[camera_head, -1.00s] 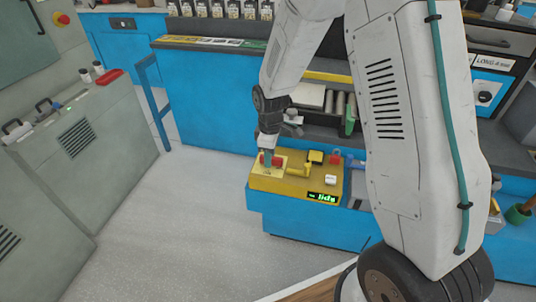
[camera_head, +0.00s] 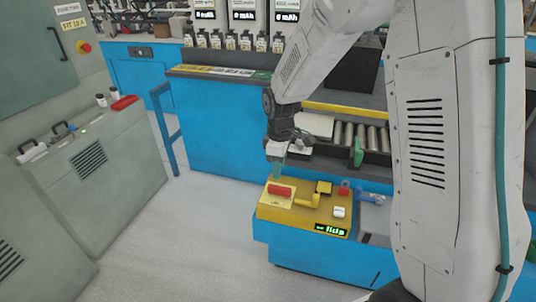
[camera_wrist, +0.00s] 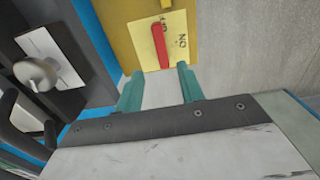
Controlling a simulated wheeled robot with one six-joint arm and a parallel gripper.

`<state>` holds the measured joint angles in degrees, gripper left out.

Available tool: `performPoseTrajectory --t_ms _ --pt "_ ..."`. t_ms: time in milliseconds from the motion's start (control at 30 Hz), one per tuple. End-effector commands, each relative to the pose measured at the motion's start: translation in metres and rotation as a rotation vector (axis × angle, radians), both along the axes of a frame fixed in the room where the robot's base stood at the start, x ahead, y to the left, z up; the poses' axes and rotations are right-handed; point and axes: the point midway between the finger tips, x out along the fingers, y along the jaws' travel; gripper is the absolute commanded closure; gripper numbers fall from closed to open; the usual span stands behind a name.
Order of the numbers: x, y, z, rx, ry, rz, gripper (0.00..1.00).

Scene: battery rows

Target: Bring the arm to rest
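My gripper (camera_head: 277,170) hangs just above and behind the red switch handle (camera_head: 281,190) on the yellow control box (camera_head: 270,214). In the wrist view its two teal fingers stand apart with nothing between them, so my gripper (camera_wrist: 159,88) is open and empty. The red handle (camera_wrist: 159,45) lies ahead of the fingertips on a pale yellow plate (camera_wrist: 178,55) and looks clear of them. The arm is bent, reaching forward and down over the box.
The box, with a yellow lever (camera_head: 311,199) and a green-lit display (camera_head: 332,230), sits on a blue base (camera_head: 300,260). A roller conveyor (camera_head: 350,133) is behind it. Grey cabinets (camera_head: 100,200) stand at the left. Open floor (camera_head: 190,235) lies between.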

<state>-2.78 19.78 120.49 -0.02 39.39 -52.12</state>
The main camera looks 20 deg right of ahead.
Motion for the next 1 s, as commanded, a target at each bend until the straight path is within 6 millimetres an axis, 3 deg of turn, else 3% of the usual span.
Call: performPoseTrajectory --t_ms 233,367,667,1000 --pt "-0.004 0.000 0.000 -0.001 0.017 -0.057 0.62" --pt "-0.035 -0.002 -0.004 -0.017 0.114 -0.207 0.62" --pt "-0.119 -0.009 0.068 -0.056 0.180 -0.541 0.62" --pt "-0.226 -0.019 0.147 -0.059 0.127 -0.849 0.62"
